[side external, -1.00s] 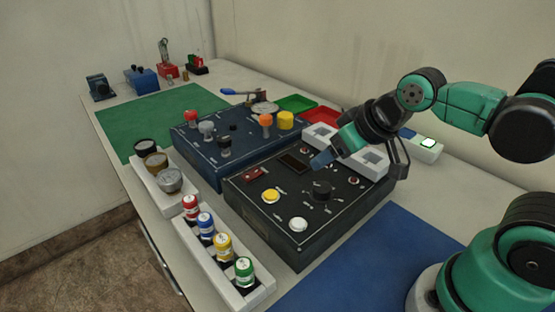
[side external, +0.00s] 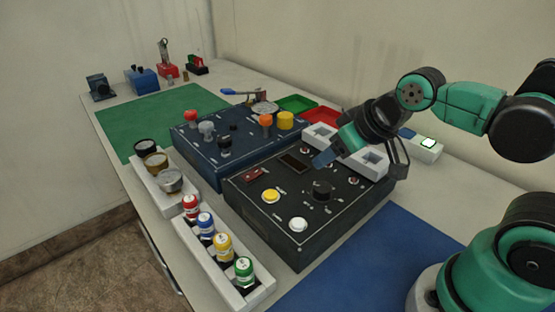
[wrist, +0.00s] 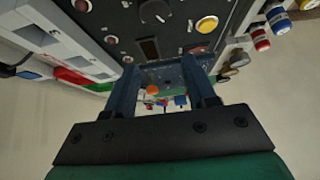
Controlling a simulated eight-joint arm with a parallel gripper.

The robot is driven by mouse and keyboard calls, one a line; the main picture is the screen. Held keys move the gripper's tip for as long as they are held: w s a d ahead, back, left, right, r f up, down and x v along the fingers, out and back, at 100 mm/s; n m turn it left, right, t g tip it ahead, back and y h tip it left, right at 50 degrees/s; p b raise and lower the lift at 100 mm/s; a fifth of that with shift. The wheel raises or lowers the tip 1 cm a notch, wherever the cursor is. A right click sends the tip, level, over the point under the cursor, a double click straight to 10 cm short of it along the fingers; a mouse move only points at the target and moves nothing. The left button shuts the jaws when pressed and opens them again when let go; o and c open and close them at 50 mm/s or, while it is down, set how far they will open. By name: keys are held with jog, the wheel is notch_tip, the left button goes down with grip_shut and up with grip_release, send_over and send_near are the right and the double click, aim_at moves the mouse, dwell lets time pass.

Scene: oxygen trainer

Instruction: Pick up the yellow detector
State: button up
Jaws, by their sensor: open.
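The yellow detector (side external: 223,246) looks like a small yellow-capped cylinder with a white label. It stands upright in a long white rack (side external: 262,293) at the front of the bench, between a blue-capped (side external: 206,226) and a green-capped cylinder (side external: 244,270). A red-capped cylinder (side external: 190,205) stands at the far end of the row. My gripper (side external: 322,158) is above the back part of the black control panel (side external: 268,228), well apart from the rack. In the wrist view its two blue fingers (wrist: 160,88) are spread with nothing held between them.
The black panel carries a yellow button (side external: 270,196), a white button (side external: 298,224) and a black knob (side external: 321,190). A dark blue panel (side external: 190,150) with knobs lies behind. White blocks (side external: 372,161) stand close to my gripper. A blue mat (side external: 345,280) is clear.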

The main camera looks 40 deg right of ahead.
aim_at(228, 236)
jog(key=w+a+n, duration=0.1)
jog(key=a+n, duration=0.1)
jog(key=a+n+g+y, duration=0.1)
jog(key=a+n, duration=0.1)
jog(key=a, duration=0.1)
jog(key=w+a+f+n+g+y, duration=0.1)
jog(key=a+n, duration=0.1)
jog(key=shift+w+a, duration=0.15)
jog(key=shift+w, duration=0.2)
jog(key=a+f+n+g, duration=0.1)
jog(key=a+n, duration=0.1)
jog(key=a, duration=0.1)
jog(key=a+f+n+g+y, duration=0.1)
jog(key=a+n, duration=0.2)
jog(key=a+f+n+g+y, duration=0.1)
jog(key=a+f+n, duration=0.1)
jog(key=a, duration=0.1)
jog(key=shift+w+a+n, duration=0.1)
jog(key=shift+a+n, duration=0.2)
jog(key=shift+a+f+g, duration=0.3)
jog(key=shift+f, duration=0.15)
jog(key=shift+x, duration=2.4)
grip_shut()
